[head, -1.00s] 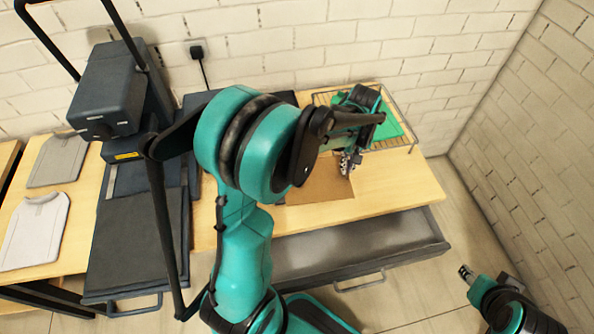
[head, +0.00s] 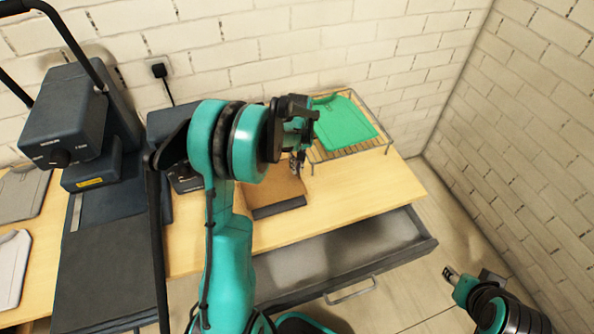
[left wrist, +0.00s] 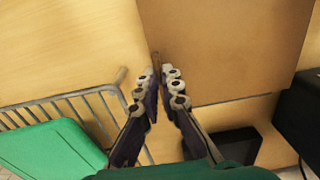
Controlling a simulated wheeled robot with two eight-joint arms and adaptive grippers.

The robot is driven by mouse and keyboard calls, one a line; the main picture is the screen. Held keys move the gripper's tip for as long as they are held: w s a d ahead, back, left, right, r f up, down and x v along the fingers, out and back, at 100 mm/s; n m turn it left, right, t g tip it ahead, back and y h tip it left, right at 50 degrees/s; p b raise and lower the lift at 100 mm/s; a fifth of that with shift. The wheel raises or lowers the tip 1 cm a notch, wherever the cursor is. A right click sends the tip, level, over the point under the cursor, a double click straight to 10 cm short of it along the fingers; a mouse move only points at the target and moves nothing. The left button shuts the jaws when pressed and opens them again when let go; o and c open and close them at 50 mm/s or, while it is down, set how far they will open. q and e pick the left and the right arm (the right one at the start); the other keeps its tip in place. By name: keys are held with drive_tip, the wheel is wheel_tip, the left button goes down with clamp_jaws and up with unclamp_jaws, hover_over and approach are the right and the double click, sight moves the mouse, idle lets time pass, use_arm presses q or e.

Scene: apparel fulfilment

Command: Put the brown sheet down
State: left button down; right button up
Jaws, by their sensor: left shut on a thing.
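The brown sheet (head: 272,187) is over the wooden table (head: 370,205), left of the wire rack. A dark strip shows along its front edge, and I cannot tell whether the sheet lies fully flat. My left gripper (head: 297,164) is at the sheet's right side, shut on its edge. In the left wrist view the fingertips (left wrist: 160,84) meet the corner area of the brown sheet (left wrist: 225,45). My left arm hides part of the table behind it. My right gripper (head: 449,273) is at the lower right, away from the table, too small to read.
A wire rack (head: 383,138) with a green garment (head: 343,125) stands at the back right. A dark press machine (head: 65,125) is at the left, with grey (head: 20,195) and white (head: 12,265) garments beside it. An open drawer (head: 345,255) juts out at the front.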

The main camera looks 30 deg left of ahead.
use_arm(q)
drive_tip(key=shift+f, duration=0.7)
use_arm(e)
drive_tip(key=shift+f, duration=0.3)
use_arm(q)
drive_tip(key=c, duration=1.7)
unclamp_jaws()
drive_tip(key=shift+f, duration=0.1)
use_arm(e)
drive_tip(key=shift+f, duration=0.1)
